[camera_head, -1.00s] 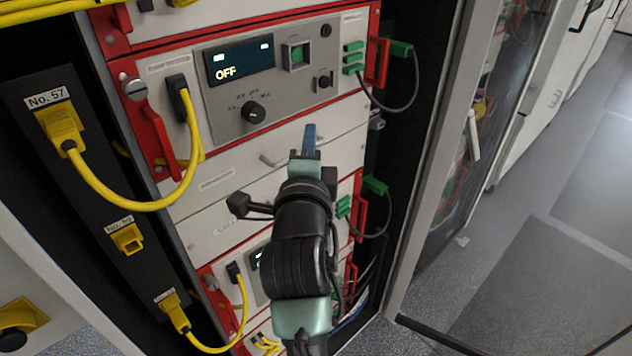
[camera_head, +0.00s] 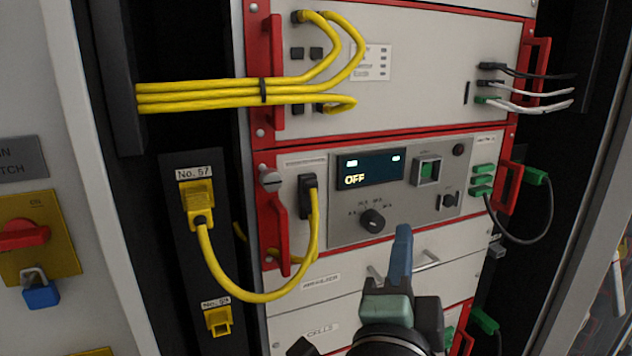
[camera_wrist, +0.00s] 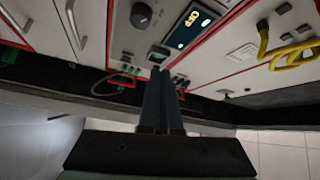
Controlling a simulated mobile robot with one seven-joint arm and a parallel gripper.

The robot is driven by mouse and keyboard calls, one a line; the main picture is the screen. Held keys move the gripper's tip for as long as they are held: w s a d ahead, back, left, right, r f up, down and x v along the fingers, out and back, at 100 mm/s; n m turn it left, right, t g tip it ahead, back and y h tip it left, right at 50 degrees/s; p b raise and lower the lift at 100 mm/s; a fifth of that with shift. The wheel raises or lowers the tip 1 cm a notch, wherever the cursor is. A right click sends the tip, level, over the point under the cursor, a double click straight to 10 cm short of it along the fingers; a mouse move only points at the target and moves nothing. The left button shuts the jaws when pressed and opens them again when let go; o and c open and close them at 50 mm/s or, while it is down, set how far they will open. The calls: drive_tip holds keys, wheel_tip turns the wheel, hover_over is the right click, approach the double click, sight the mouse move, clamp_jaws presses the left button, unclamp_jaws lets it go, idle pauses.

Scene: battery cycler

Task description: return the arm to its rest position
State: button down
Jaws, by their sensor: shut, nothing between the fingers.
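My gripper (camera_head: 402,250) is at the lower middle of the head view, its blue fingers pointing up and toward the rack. The fingers are together and hold nothing. In the wrist view my gripper (camera_wrist: 160,80) shows as two dark fingers side by side, with the rack front beyond them. In the head view the fingertips appear just below the unit's control panel (camera_head: 400,195); whether they touch the rack cannot be told. Most of my arm is out of frame below.
The display (camera_head: 370,169) reads OFF. Yellow cables (camera_head: 200,95) cross the upper left; another loops from the No. 57 socket (camera_head: 197,205). A drawer handle (camera_head: 425,261) lies close to my fingers. A red switch (camera_head: 22,236) with a blue padlock (camera_head: 40,292) is at left.

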drive_tip(key=s+a+r+n+t+y, duration=0.2)
drive_tip(key=s+a+r+n+t, duration=0.1)
drive_tip(key=r+n, duration=0.3)
drive_tip(key=s+a+r+n+t+y, duration=0.2)
drive_tip(key=s+a+r+n, duration=0.2)
drive_tip(key=r, duration=0.5)
drive_tip(key=s+a+r+n+t+y, duration=0.2)
drive_tip(key=s+a+r+n+t, duration=0.1)
drive_tip(key=r+n, duration=0.5)
drive_tip(key=shift+s+a+n+t+y, duration=0.3)
drive_tip(key=shift+s+a+y, duration=0.15)
drive_tip(key=shift+a, duration=0.2)
